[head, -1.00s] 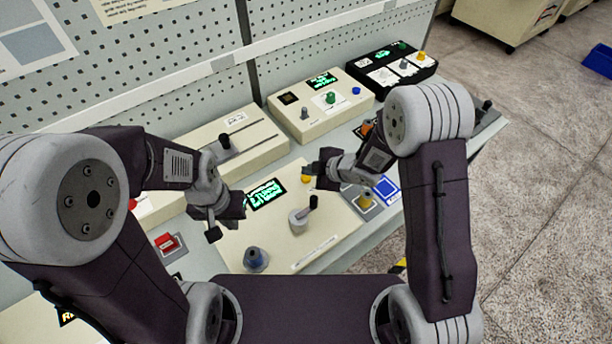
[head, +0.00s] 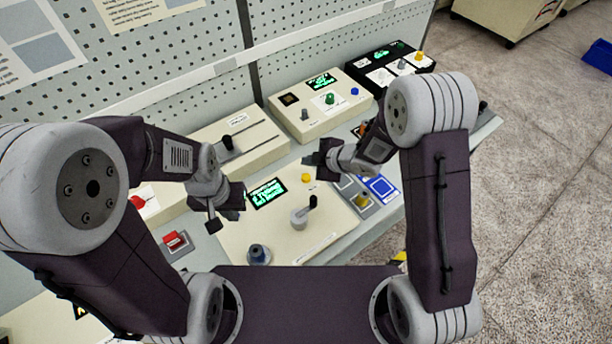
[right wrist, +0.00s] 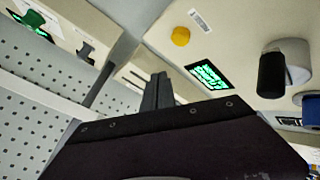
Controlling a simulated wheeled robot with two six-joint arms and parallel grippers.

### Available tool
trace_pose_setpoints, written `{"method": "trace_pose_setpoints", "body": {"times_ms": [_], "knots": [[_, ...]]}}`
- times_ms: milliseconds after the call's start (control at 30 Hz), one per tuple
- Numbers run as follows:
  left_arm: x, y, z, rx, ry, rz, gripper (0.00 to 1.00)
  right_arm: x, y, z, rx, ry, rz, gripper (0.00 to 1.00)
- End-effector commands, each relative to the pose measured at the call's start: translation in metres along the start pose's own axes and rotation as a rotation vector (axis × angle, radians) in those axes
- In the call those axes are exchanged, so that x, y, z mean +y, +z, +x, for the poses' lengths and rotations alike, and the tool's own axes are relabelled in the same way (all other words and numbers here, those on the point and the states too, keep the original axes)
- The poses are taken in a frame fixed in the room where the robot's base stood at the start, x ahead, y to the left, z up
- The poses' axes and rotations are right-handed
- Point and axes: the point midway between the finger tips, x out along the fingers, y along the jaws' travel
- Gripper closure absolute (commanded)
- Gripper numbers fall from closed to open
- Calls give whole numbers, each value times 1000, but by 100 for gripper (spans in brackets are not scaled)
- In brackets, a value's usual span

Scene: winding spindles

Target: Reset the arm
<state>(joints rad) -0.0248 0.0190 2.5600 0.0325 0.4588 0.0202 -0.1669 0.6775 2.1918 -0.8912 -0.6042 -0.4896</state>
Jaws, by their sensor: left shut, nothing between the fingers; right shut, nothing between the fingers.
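My left gripper (head: 228,214) is shut and empty. It hangs over the left part of the cream panel (head: 285,238), left of its green-lit display (head: 267,193). My right gripper (head: 312,160) is shut and empty, pointing left above the panel's back right corner. In the right wrist view the right gripper (right wrist: 158,90) shows as a dark shape, apart from the controls. A grey crank with a black handle (head: 303,213) stands on the panel between the arms. It also shows in the right wrist view (right wrist: 272,76).
A blue knob (head: 258,255) and a yellow button (head: 306,178) are on the panel. Behind stand a slider box (head: 250,152), a cream box with knobs (head: 300,128) and a black box (head: 385,85). A red switch (head: 175,241) is at left. A perforated wall (head: 170,80) backs the bench.

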Motion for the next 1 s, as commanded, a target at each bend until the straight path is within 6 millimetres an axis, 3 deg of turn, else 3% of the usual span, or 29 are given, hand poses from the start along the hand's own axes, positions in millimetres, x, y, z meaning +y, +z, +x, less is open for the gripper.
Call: {"method": "trace_pose_setpoints", "body": {"times_ms": [367,467,567,600,667,733,800,900,1000], "knots": [[0,0,0,0,0,0,100,0,1,0,-1,1,1,100],[0,0,4,0,0,0,100,18,0,-8,1,46,-6,100],[0,1,11,0,0,0,100,60,-4,-46,-15,174,11,100],[0,1,14,0,0,0,100,74,7,-69,-72,232,78,100],[0,2,18,0,0,0,100,75,38,-107,-203,294,279,100],[0,2,20,0,0,0,100,48,74,-145,-354,319,580,100],[0,2,21,0,0,0,100,2,95,-171,-479,298,879,100],[0,2,20,0,0,0,100,-64,101,-189,-621,214,1213,100],[0,2,20,0,0,0,100,-109,97,-197,-725,133,1416,100]]}}
